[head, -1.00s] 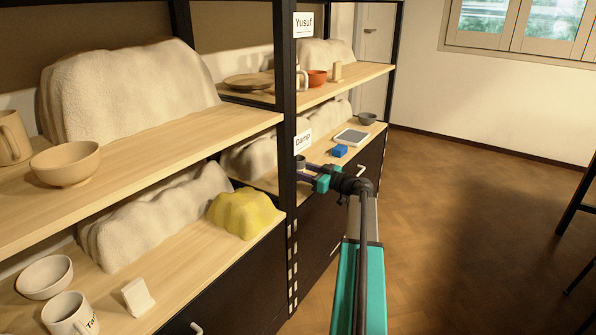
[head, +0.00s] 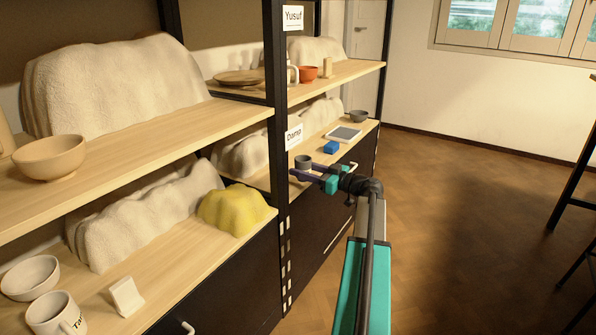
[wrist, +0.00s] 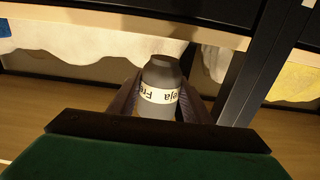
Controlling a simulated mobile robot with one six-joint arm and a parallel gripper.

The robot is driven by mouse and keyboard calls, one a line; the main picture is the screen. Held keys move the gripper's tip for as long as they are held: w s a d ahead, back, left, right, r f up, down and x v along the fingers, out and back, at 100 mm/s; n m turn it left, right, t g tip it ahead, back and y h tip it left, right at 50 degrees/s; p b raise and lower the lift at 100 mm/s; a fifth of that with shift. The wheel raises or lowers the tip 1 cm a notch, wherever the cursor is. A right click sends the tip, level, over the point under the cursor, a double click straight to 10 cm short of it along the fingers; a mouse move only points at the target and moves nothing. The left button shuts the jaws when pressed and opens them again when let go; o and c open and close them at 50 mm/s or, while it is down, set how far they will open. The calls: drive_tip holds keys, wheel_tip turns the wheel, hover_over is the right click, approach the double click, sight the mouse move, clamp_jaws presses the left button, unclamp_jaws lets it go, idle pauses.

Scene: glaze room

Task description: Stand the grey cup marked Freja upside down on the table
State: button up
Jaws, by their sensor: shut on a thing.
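The grey cup (wrist: 158,92) is between the fingers of my gripper (wrist: 160,108) in the wrist view. Its white band reads Freja, and the lettering appears upside down there. In the head view the small grey cup (head: 303,163) shows at the tips of my gripper (head: 308,174), beside the Damp shelf (head: 262,180). My gripper is shut on it. I cannot tell from the head view whether it touches the shelf board. Part of a dark table or stand (head: 575,185) shows at the right edge.
A blue block (head: 331,147), a tablet-like panel (head: 343,134) and a grey bowl (head: 358,116) sit on the Damp shelf. A black shelf post (head: 276,110) stands left of my gripper. The wooden floor (head: 450,200) to the right is clear.

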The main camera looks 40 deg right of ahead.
drive_tip(key=b+v, duration=0.2)
drive_tip(key=v, duration=0.6)
drive_tip(key=shift+s, duration=0.15)
drive_tip(key=shift+r, duration=0.1)
idle(0.6)
